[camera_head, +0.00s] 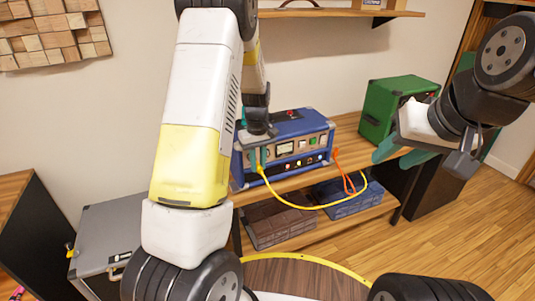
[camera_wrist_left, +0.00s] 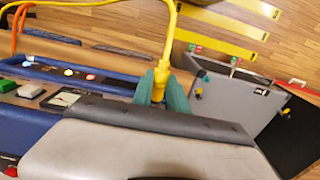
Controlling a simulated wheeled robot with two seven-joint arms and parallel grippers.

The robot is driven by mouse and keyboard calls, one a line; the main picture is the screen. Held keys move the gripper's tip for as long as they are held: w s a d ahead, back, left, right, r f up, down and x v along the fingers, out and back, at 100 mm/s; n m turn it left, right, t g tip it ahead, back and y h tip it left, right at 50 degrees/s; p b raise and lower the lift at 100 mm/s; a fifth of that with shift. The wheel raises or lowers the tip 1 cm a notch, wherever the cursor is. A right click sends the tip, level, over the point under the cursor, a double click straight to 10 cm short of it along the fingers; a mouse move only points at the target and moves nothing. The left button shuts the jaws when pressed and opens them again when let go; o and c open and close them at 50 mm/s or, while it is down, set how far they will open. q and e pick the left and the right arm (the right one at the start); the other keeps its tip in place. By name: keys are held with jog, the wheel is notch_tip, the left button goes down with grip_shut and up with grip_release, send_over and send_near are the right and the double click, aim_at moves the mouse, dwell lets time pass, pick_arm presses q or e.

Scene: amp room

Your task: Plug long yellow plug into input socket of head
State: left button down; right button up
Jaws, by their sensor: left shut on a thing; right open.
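The blue amp head (camera_head: 287,143) stands on the wooden bench, its front panel carrying knobs, lit buttons and a meter. My left gripper (camera_head: 256,159) is at the left end of that front panel. It is shut on a yellow plug, which shows between the green fingertips in the left wrist view (camera_wrist_left: 161,76). The yellow cable (camera_head: 318,206) hangs from the plug and loops right, back up toward the amp's right side. I cannot tell whether the plug's tip touches a socket; the tip is hidden. My right gripper (camera_head: 402,156) is open and empty, in front of the green box.
An orange cable (camera_head: 347,182) hangs at the amp's right end. The green box (camera_head: 395,106) stands right of the amp. Brick-like boxes (camera_head: 280,222) lie on the lower shelf. A grey case (camera_head: 108,235) stands at the left. Wooden floor is open at the right.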

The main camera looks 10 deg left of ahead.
pick_arm(q)
jog(key=shift+w+a, duration=0.2)
jog(key=shift+w, duration=0.1)
dwell(0.6)
jog(key=c, duration=1.2)
grip_release()
jog(key=shift+r, duration=0.2)
notch_tip(320, 180, up, 8)
jog(key=shift+s+f, duration=0.1)
jog(key=shift+s, duration=0.05)
jog(key=s+d+r+m+t+h, duration=0.2)
jog(key=s+r+m+t, duration=0.25)
jog(key=s+r, duration=1.05)
jog(key=s+d+r+m+t, duration=0.1)
jog(key=s+m, duration=0.2)
jog(key=s, duration=0.7)
jog(key=shift+s+d+r+t, duration=0.25)
jog(key=shift+s+r+t, duration=0.1)
jog(key=shift+s+r, duration=0.05)
